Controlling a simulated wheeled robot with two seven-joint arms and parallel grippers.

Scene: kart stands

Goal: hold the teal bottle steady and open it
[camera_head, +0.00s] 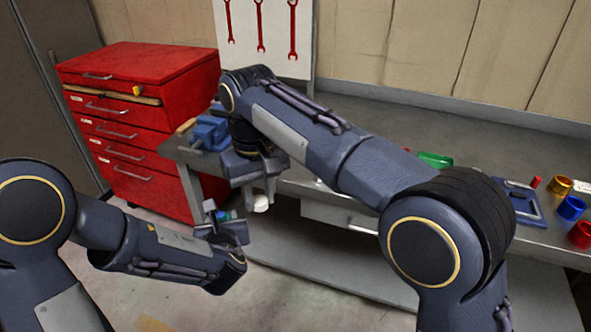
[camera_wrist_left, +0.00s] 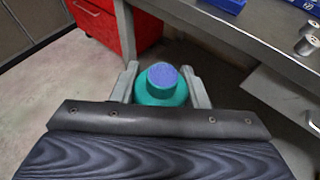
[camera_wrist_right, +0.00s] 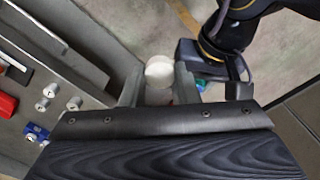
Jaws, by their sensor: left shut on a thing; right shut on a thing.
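The teal bottle (camera_wrist_left: 152,98) stands between the fingers of my left gripper (camera_wrist_left: 160,72), which is shut on it; its flat top looks blue-violet and no cap shows on it. In the head view only a small teal part of the bottle (camera_head: 229,214) shows. My right gripper (camera_wrist_right: 158,82) is shut on a white round thing (camera_wrist_right: 159,70), which looks like a cap; in the head view this white thing (camera_head: 261,203) hangs below the right gripper, apart from the bottle, to its right and slightly higher.
A red drawer cabinet (camera_head: 150,90) stands at the left. The floor below the grippers is clear.

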